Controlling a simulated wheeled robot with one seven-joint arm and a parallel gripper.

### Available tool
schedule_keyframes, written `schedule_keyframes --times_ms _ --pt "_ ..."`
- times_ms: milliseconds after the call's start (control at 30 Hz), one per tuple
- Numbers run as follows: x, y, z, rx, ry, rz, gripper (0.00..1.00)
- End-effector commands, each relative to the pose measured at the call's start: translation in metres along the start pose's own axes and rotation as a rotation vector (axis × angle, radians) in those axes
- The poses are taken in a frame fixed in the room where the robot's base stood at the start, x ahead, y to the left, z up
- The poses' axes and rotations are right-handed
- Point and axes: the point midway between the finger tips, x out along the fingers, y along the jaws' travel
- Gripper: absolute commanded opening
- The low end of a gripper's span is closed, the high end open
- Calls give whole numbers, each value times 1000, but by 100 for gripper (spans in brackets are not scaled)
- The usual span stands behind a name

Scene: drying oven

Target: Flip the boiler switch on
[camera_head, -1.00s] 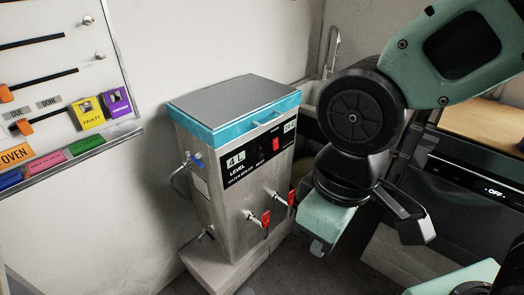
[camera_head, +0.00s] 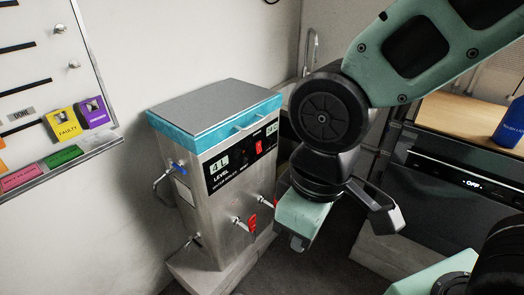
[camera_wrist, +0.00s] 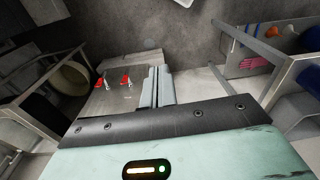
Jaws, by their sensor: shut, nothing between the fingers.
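The boiler (camera_head: 208,215) is a steel box with a grey lid and blue rim, standing left of my gripper in the head view. Its black front panel (camera_head: 233,168) has greenish displays and a red switch (camera_head: 259,147) near the upper right; I cannot tell the switch's position. Two red-handled taps (camera_head: 251,221) stick out below. In the wrist view, red tap handles (camera_wrist: 125,80) show left of the fingers. My gripper (camera_head: 298,243) is shut and empty, pointing down to the right of the boiler, apart from the switch. The wrist view shows its fingers (camera_wrist: 156,86) together.
A whiteboard (camera_head: 60,95) with coloured labels hangs on the left wall. A sink tap (camera_head: 311,48) stands behind the boiler. A dark appliance reading OFF (camera_head: 472,184) and a blue bottle (camera_head: 511,125) are at right. Floor shows between boiler and appliance.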

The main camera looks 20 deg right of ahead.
Motion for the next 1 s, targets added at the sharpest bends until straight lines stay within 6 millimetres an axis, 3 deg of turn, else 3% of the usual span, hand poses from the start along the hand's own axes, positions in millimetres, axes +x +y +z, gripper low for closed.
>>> schedule_keyframes --times_ms 167,300,533,733,900,1000 --pt "33 44 -52 -141 127 41 0" --pt "66 100 -108 -335 283 120 0" --pt "117 198 -172 -660 525 309 0" --pt "158 278 -195 -912 713 536 0" --pt "187 333 -189 -1079 848 774 0" --pt "199 356 -178 -1144 905 909 0"
